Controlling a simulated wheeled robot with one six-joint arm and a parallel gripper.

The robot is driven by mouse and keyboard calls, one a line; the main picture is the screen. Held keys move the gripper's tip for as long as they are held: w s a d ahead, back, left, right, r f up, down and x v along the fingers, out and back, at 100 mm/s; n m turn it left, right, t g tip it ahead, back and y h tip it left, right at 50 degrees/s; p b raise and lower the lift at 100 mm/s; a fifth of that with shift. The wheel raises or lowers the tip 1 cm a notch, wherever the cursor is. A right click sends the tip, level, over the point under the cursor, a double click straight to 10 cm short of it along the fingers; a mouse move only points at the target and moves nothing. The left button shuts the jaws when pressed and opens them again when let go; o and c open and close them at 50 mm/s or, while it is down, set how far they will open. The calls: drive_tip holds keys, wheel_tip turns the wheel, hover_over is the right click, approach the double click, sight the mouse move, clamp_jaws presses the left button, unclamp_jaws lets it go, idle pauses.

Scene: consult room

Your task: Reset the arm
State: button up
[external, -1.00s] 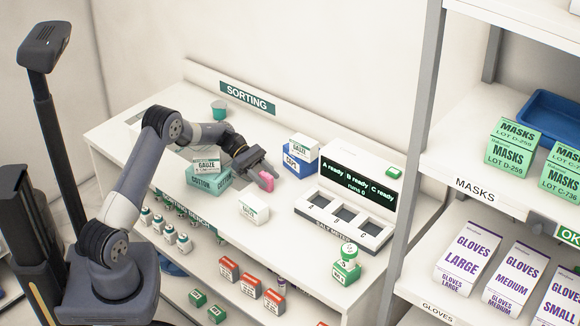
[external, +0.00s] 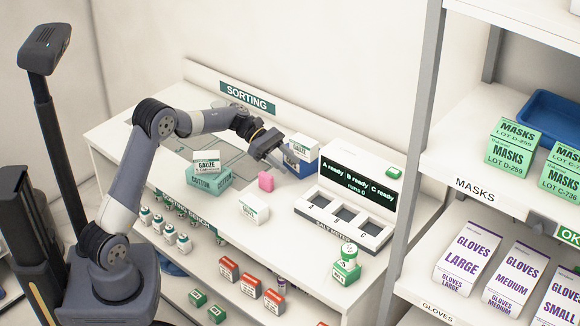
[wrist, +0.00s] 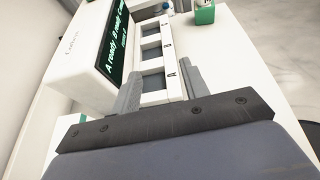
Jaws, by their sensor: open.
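My gripper (external: 270,150) is open and empty. It is raised above the white sorting bench (external: 128,133), up and behind a small pink block (external: 266,181) and apart from it. The block stands on the bench top. In the wrist view my gripper (wrist: 160,88) shows both grey fingers spread apart, with nothing between them. Beyond the fingers is the display unit (wrist: 152,55) with its row of square slots. The arm bends over the left part of the bench.
Gauze (external: 207,157) and cotton (external: 208,181) boxes stand left of the pink block. A white box (external: 254,208) stands in front. Stacked gauze (external: 303,146) and blue (external: 298,165) boxes are close to my gripper. The display unit (external: 357,185) and green items (external: 345,270) stand right.

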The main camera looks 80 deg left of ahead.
drive_tip(key=w+d+n+t+y, duration=0.2)
drive_tip(key=w+d+n+y, duration=0.15)
drive_tip(key=d, duration=1.25)
drive_tip(key=shift+n+t+y, duration=0.5)
drive_tip(key=shift+n+y, duration=0.25)
drive_tip(key=s+d+f, duration=0.2)
drive_tip(key=d, duration=0.1)
drive_tip(key=s+d+f, duration=0.2)
drive_tip(key=d+f, duration=0.1)
drive_tip(key=d, duration=0.1)
drive_tip(key=s+d+f, duration=0.2)
drive_tip(key=d+f, duration=0.1)
drive_tip(key=shift+s+d+f, duration=0.2)
drive_tip(key=shift+s+d, duration=0.1)
drive_tip(key=shift+d, duration=0.1)
drive_tip(key=shift+w+a+r, duration=0.5)
drive_tip(key=shift+w+a, duration=0.2)
drive_tip(key=shift+a, duration=0.05)
drive_tip(key=shift+w+a+r, duration=0.45)
drive_tip(key=shift+w+a, duration=0.2)
drive_tip(key=shift+a, duration=0.05)
